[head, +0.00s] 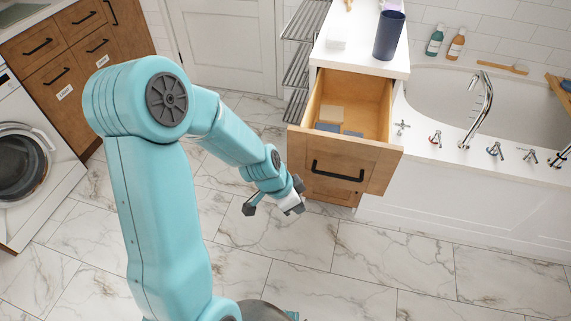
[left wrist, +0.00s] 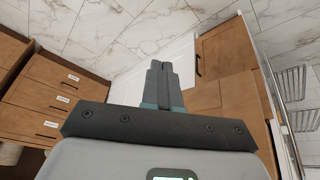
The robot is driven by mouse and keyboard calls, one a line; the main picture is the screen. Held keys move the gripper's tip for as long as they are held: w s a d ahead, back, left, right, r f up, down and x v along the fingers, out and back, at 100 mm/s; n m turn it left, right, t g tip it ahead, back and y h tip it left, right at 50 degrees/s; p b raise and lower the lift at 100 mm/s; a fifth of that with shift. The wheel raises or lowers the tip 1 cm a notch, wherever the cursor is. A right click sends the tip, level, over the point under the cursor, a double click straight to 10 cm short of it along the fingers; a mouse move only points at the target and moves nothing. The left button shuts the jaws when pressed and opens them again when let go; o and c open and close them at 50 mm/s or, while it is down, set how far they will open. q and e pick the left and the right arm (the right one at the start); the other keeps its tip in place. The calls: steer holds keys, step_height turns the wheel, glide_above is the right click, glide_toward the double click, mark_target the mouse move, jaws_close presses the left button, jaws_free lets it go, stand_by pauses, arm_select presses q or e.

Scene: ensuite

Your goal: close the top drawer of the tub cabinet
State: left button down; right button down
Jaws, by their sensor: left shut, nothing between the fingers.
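The tub cabinet (head: 401,60) is a wooden unit with a white top, standing beside the bathtub. Its top drawer (head: 345,167) is pulled well out, with a black bar handle and small blocks and dark items inside. My left gripper (head: 290,206) is low, in front and to the left of the drawer front, apart from it. Its fingers are shut with nothing between them, as the left wrist view (left wrist: 160,78) also shows. A wooden front with a dark handle (left wrist: 198,66) is at right in that view; I cannot tell which part it is. My right gripper is not in view.
A dark blue cup (head: 389,35) stands on the cabinet top. A metal rack (head: 298,65) is left of the cabinet. The bathtub (head: 450,200) with taps is at right. A washing machine (head: 25,165) and wooden cabinets (head: 60,60) are at left. Marble floor before the drawer is clear.

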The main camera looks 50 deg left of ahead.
arm_select(q)
steer(key=s+a+r+m+t+y+b, duration=0.1)
steer(key=a+r+m+t+b, duration=0.15)
steer(key=a+r, duration=0.3)
steer(key=s+a+r+m+t+b, duration=0.1)
steer(key=s+a+r+m+b, duration=0.1)
steer(key=a+r+m, duration=0.3)
steer(key=n+p, duration=0.1)
steer(key=n, duration=0.1)
glide_toward(294, 162)
steer(key=d+x, duration=0.1)
steer(key=x, duration=0.3)
steer(key=shift+w+a+f+m, duration=0.2)
steer(key=shift+a+f+m, duration=0.05)
steer(key=shift+a+f, duration=0.1)
steer(key=shift+r, duration=0.1)
